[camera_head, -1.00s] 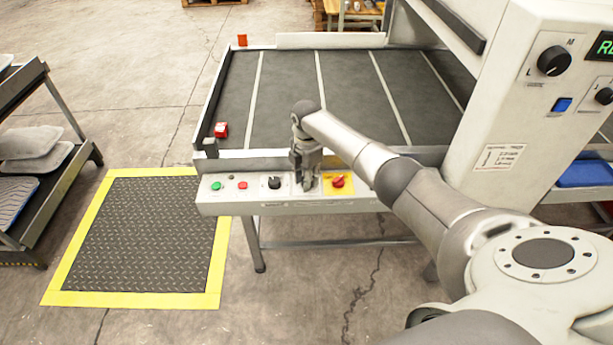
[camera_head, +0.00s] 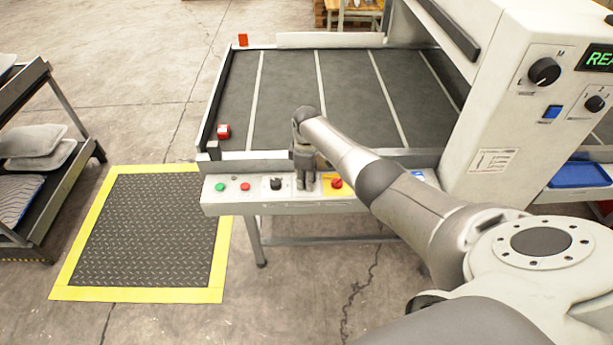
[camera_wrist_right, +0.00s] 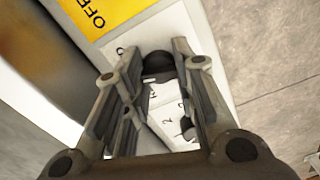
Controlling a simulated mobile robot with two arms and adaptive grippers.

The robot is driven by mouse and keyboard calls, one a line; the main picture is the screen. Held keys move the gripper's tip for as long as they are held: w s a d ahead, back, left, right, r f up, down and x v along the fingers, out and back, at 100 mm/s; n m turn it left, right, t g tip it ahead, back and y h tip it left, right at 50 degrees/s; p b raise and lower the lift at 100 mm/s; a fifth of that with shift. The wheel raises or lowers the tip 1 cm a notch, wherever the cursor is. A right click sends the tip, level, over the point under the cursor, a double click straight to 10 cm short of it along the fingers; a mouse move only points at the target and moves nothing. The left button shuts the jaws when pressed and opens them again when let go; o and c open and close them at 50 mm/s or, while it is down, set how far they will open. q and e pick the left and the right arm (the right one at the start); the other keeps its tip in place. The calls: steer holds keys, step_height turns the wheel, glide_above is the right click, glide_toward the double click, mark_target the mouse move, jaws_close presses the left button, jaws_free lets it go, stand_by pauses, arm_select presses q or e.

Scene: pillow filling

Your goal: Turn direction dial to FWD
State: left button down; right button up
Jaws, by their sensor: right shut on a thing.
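The conveyor's control panel (camera_head: 350,204) runs along the front of the belt. In the head view it carries a green button (camera_head: 220,187), a red button (camera_head: 245,187), a black knob (camera_head: 275,184) and a red knob (camera_head: 336,183) on a yellow plate. My right gripper (camera_head: 306,184) is down at the panel between the black and red knobs, hiding the dial there. In the right wrist view its fingers (camera_wrist_right: 160,62) are closed around a black dial (camera_wrist_right: 157,66) on a white plate. The dial's markings are mostly covered, so its setting cannot be read. My left gripper is not in view.
A second black knob (camera_wrist_right: 188,127) sits close to the fingers, by a "2" mark. A yellow "OFF" plate (camera_wrist_right: 105,12) is on the other side. A machine cabinet (camera_head: 500,130) stands at the right. A yellow-edged mat (camera_head: 140,235) lies on the floor at left.

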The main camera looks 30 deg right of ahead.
steer(key=shift+m+p, duration=0.55)
steer(key=shift+m, duration=1.75)
